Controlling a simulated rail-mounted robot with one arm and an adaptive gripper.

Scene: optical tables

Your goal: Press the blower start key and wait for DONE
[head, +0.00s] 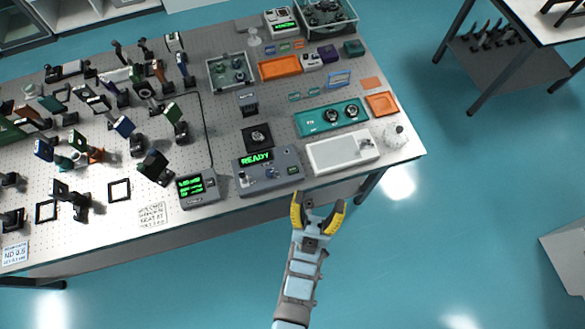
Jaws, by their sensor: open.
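The blower unit appears to be the grey console (268,172) near the table's front edge. Its green display (257,158) reads READY. Knobs or keys show on its face, and a small dark panel with green marks (293,170) is at its right end. Which of these is the start key I cannot tell. My gripper (318,203), with yellow fingers, is open and empty. In the picture it is just below and right of the console, off the table's front edge and apart from it.
Left of the console stands a grey meter (197,188) with a green screen. A white tray (342,152) lies to its right, a teal tray (332,117) behind that, and a white rounded object (394,135) at the corner. Many optics mounts crowd the left. The floor in front is clear.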

